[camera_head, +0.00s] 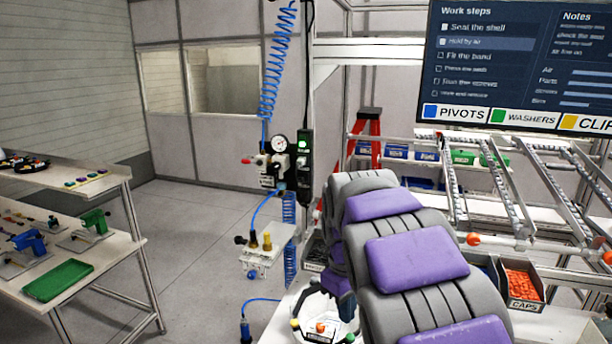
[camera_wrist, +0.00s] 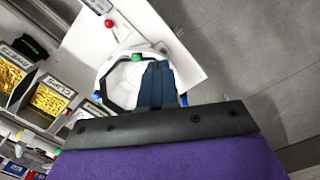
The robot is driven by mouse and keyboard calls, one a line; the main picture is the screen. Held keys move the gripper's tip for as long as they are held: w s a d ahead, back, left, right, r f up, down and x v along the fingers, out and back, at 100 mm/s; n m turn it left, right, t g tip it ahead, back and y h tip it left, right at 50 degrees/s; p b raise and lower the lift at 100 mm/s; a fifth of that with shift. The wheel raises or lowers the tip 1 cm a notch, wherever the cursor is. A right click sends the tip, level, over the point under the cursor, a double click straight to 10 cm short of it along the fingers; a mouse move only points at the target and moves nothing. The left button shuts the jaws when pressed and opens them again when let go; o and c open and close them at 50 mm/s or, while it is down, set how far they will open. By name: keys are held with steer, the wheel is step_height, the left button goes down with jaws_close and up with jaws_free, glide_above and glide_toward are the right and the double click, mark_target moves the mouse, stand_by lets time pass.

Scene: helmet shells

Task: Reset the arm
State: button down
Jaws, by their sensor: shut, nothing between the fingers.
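My arm, in grey and purple, reaches forward across the right half of the head view and hides part of the bench. My gripper (camera_wrist: 157,68) shows in the wrist view as two dark blue fingers, closed together and empty. In that view its tips overlap a white helmet shell (camera_wrist: 112,74) with a black inner edge and coloured knobs around it. I cannot tell the gap between the tips and the shell. The shell (camera_head: 312,307) also shows at the bottom of the head view, partly behind my arm.
Bins stand beside the shell, including a bin of orange caps (camera_head: 522,285). An air station with a blue coiled hose (camera_head: 275,75) hangs at centre. A side bench (camera_head: 110,262) with a green tray (camera_head: 58,281) stands left. Open floor (camera_head: 195,235) lies between.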

steer(key=s+d+f+m+b, duration=0.2)
steer(key=s+f, duration=0.2)
steer(key=s, duration=0.7)
steer(key=s+d+f+m+g+b, duration=0.1)
steer(key=s+f, duration=0.4)
steer(key=s, duration=0.6)
steer(key=s+d+f+m+b, duration=0.2)
steer(key=s+f+m+b, duration=0.2)
steer(key=s, duration=0.8)
steer(key=shift+d+f+m+g+y, duration=0.3)
steer(key=shift+f+m, duration=0.2)
steer(key=shift+f, duration=0.05)
stand_by(1.0)
